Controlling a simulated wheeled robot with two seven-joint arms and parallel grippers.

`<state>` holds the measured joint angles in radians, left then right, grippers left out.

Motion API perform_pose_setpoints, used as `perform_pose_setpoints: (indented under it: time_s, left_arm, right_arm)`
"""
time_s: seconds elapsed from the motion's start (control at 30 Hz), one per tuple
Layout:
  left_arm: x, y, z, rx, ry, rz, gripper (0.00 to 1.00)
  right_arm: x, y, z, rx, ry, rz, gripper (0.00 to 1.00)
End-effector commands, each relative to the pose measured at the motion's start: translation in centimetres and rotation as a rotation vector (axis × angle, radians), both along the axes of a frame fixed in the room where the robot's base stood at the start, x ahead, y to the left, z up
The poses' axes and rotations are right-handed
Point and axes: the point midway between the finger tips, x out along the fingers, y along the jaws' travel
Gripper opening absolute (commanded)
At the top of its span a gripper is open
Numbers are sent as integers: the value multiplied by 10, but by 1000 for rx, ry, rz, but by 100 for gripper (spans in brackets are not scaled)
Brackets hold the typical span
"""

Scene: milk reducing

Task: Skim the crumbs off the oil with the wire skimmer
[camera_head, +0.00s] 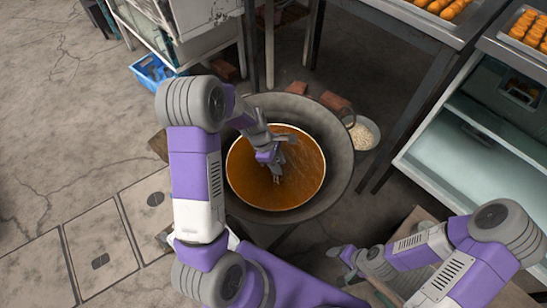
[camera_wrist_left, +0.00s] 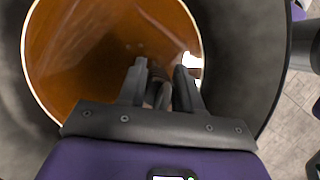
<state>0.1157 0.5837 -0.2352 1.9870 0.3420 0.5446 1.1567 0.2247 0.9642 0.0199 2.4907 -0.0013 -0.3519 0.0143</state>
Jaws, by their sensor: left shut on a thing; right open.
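A wide dark wok (camera_head: 338,160) holds a round pool of orange-brown oil (camera_head: 245,178), which fills much of the left wrist view (camera_wrist_left: 75,50). My left gripper (camera_head: 275,172) is over the oil. In the left wrist view its fingers (camera_wrist_left: 160,88) are shut on a dark handle (camera_wrist_left: 158,97), which I take to be the wire skimmer's. The skimmer's mesh head cannot be made out. I cannot tell single crumbs on the oil. My right gripper (camera_head: 342,262) is open and empty, right of and nearer than the wok.
A bowl of pale bits (camera_head: 362,134) stands on the floor right of the wok, beside bricks (camera_head: 337,103). A blue crate (camera_head: 152,71) is at the back left. Trays of orange food (camera_head: 437,8) and a glass-fronted cabinet (camera_head: 485,150) stand right. Floor at left is clear.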

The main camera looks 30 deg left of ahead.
Motion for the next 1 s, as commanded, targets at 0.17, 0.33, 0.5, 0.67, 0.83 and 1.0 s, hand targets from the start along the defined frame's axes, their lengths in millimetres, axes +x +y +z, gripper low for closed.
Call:
perform_pose_setpoints:
  time_s: [0.17,0.33,0.5,0.67,0.83,1.0]
  left_arm:
    - [-9,-17,0,-1,-1,-2,0]
    - [-11,-21,16,0,-2,1,0]
    - [-11,-21,33,0,-2,1,0]
    - [-11,-21,48,0,-1,1,0]
    - [-11,-21,60,0,-1,1,0]
    - [-11,-21,66,0,-1,1,0]
  right_arm:
    - [0,0,-4,0,0,0,68]
    - [0,0,12,0,0,0,68]
    - [0,0,30,0,0,0,68]
    - [0,0,45,0,0,0,68]
    - [0,0,57,0,0,0,68]
    - [0,0,63,0,0,0,68]
